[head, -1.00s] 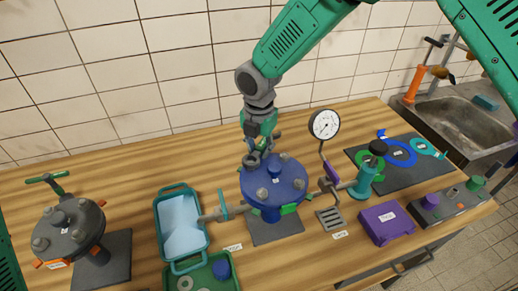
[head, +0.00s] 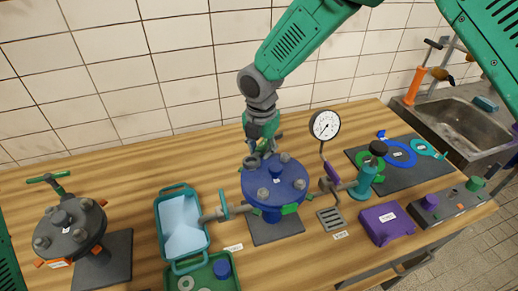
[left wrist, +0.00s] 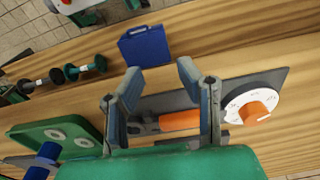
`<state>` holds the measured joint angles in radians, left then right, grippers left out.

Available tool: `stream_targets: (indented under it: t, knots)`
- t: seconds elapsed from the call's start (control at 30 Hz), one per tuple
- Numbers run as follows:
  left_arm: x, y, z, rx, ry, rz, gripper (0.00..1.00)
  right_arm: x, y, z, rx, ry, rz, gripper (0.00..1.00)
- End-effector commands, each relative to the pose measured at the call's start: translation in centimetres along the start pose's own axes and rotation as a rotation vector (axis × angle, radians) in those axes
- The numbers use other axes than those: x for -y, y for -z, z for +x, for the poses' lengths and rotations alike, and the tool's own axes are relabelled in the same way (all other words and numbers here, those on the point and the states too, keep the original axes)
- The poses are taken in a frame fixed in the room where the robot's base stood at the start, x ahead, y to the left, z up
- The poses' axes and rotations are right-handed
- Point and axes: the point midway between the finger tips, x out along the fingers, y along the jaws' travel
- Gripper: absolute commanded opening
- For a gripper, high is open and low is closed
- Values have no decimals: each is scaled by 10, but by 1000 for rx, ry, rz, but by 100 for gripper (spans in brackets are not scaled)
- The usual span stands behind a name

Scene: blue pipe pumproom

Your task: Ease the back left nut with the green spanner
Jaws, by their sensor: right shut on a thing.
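The blue round flange cover (head: 275,182) stands on its grey base in the middle of the bench in the head view, with grey nuts around its rim. My right gripper (head: 262,143) is above its back left edge, shut on the green spanner. The spanner's grey ring end (head: 252,162) is at the back left nut; the nut itself is mostly hidden, so I cannot tell how fully the ring sits around it. My left gripper (left wrist: 160,70) shows in the left wrist view, open and empty above the bench.
A pressure gauge (head: 325,125) and a teal valve (head: 365,180) stand right of the flange. A teal tray (head: 181,228) and a dark flange (head: 70,227) are left. A purple box (head: 387,222) lies at front right. The left wrist view shows an orange-handled tool (left wrist: 180,120) and a blue case (left wrist: 145,46).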

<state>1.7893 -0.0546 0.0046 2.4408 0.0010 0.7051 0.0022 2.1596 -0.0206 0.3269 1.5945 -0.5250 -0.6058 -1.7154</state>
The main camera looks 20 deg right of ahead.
Motion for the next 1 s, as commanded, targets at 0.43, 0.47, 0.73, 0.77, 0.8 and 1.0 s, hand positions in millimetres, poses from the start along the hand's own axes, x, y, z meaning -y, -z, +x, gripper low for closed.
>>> stream_targets:
  t: [0.43, 0.47, 0.73, 0.77, 0.8, 1.0]
  knots:
    - [0, 0, 2, 0, 0, 0, 31, 6, 9, 15, -18, 19, 0, 0]
    - [0, 0, 2, 0, 0, 0, 31, 6, 9, 14, -18, 19, 0, 0]
    - [0, 0, 0, 0, 0, 0, 31, 4, 9, 4, -16, 13, 0, 0]
    - [0, 0, -1, 0, 0, 0, 31, 4, 9, 3, -15, 12, 0, 0]
    - [0, 0, -1, 0, 0, 0, 31, 4, 9, 2, -15, 11, 0, 0]
    - [0, 0, -1, 0, 0, 0, 31, 4, 9, 2, -14, 12, -1, 0]
